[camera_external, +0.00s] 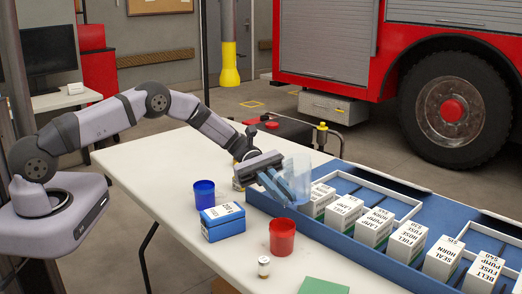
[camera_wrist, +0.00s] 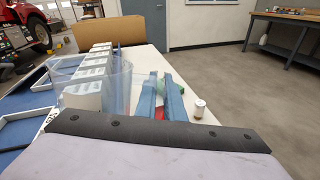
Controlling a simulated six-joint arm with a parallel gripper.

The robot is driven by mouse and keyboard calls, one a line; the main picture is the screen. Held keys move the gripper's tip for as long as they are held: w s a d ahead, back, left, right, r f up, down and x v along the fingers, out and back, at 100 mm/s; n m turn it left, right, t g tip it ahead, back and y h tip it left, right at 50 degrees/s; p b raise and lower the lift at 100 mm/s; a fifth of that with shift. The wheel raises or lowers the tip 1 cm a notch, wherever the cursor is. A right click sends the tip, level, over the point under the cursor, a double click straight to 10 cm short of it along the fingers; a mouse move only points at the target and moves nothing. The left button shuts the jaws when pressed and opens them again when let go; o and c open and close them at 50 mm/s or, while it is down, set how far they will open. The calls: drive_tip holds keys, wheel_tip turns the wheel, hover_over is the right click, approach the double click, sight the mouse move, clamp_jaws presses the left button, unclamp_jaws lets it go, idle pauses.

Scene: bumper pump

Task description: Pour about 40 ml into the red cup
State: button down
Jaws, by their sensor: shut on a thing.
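The red cup (camera_external: 282,238) stands upright on the white table, in front of and below my gripper. In the wrist view only a bit of red (camera_wrist: 161,114) shows between my fingers. My gripper (camera_external: 280,187) is shut on a clear container (camera_external: 298,174) and holds it above the table near the blue tray's edge. In the wrist view the clear container (camera_wrist: 118,85) is left of my blue fingers (camera_wrist: 160,95) and seems tilted. I cannot tell how much liquid is in it. The red cup's inside is too small to read.
A blue cup (camera_external: 204,194) and a blue box (camera_external: 223,222) stand left of the red cup. A small white-labelled jar (camera_external: 263,266) and a green pad (camera_external: 323,286) are in front. The blue tray (camera_external: 345,242) with several white boxes (camera_external: 373,228) fills the right side.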

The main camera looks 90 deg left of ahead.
sight(280, 175)
drive_tip(key=shift+w+a+r+n+t+h, duration=0.2)
drive_tip(key=shift+r+n+h, duration=0.25)
drive_tip(key=shift+r, duration=0.35)
drive_tip(key=shift+w+a+r+n+t+h, duration=0.15)
drive_tip(key=shift+r+n+h, duration=0.2)
drive_tip(key=shift+r+n, duration=0.3)
drive_tip(key=shift+r, duration=0.1)
drive_tip(key=shift+a, duration=0.1)
